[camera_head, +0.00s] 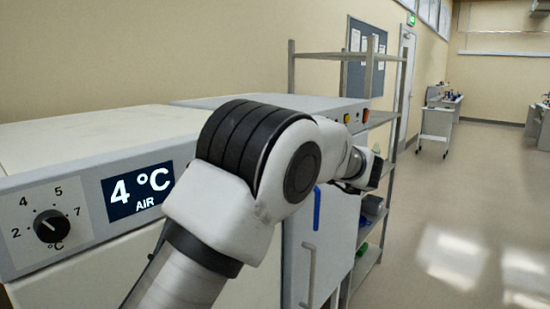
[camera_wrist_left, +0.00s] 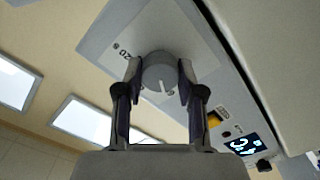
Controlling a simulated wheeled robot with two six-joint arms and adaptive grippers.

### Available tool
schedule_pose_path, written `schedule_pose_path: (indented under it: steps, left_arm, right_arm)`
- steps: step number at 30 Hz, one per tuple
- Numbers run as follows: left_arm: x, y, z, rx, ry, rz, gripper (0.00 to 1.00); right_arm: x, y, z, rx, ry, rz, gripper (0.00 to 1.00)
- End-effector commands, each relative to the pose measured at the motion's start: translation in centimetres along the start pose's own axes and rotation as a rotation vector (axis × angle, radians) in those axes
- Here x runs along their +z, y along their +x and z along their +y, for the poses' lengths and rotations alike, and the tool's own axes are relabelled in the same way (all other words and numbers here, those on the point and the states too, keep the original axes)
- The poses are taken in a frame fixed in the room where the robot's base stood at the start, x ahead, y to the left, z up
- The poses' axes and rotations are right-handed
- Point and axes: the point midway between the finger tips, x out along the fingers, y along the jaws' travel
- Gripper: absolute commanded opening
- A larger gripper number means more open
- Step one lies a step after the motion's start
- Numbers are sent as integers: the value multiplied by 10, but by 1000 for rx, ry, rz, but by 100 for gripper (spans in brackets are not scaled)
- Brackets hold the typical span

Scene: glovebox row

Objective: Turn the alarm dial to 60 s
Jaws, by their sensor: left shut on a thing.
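The grey alarm dial (camera_wrist_left: 160,72) sits on a pale scale plate (camera_wrist_left: 193,50) in the left wrist view. A white pointer line shows on its lower part, towards my wrist. A "20" mark is readable at the plate's left; other marks are hidden or unclear. My left gripper (camera_wrist_left: 158,82) is shut on the dial, one finger on each side. In the head view my left gripper (camera_head: 372,170) is at the far end of my arm, and the dial does not show there. My right gripper is in neither view.
In the head view, a temperature dial (camera_head: 51,226) and a "4 °C" display (camera_head: 138,190) are on the near cabinet. Orange (camera_head: 347,118) and red (camera_head: 365,115) buttons are on the farther one. A shelf rack (camera_head: 383,190) stands beyond; the floor (camera_head: 450,230) at right is clear.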

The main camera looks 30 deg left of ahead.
Motion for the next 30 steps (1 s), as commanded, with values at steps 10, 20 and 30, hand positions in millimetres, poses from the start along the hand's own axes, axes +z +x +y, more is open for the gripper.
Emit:
schedule_pose_path:
  steps: [10,20,30]
  left_arm:
    - [0,0,0,0,-14,-1,3]
    - [0,0,0,0,-13,0,63]
    - [0,-24,1,4,-13,0,63]
  right_arm:
    - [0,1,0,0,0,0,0]
    - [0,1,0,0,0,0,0]
    - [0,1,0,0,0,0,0]
